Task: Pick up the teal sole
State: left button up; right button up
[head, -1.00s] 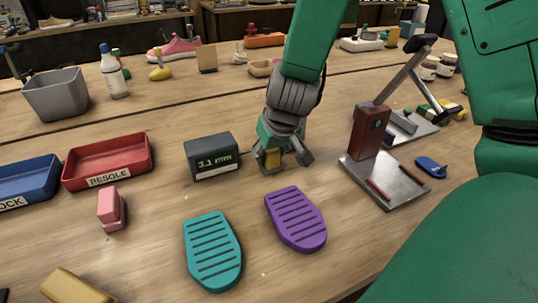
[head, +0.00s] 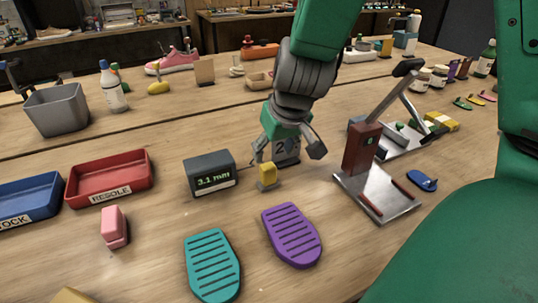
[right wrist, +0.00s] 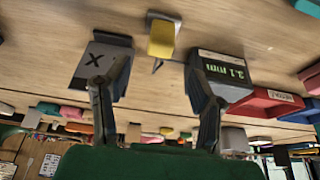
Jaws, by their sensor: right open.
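The teal sole (head: 213,265) lies flat at the front of the table, its grooved face up, left of the purple sole (head: 291,235). My right gripper (head: 287,155) is open, with its fingers spread, above the table well behind both soles. Its two fingers also show in the right wrist view (right wrist: 157,88), with nothing between them. Neither sole is seen in the right wrist view. My left gripper is not in view.
A yellow-tipped gauge piece (head: 267,177) and a display box (head: 210,174) stand near the right gripper. A metal press (head: 372,188) stands to its right. A red tray (head: 110,179), blue tray (head: 30,200) and pink block (head: 114,227) lie left.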

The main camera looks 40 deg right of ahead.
aim_at(214, 267)
jog(key=k, duration=1)
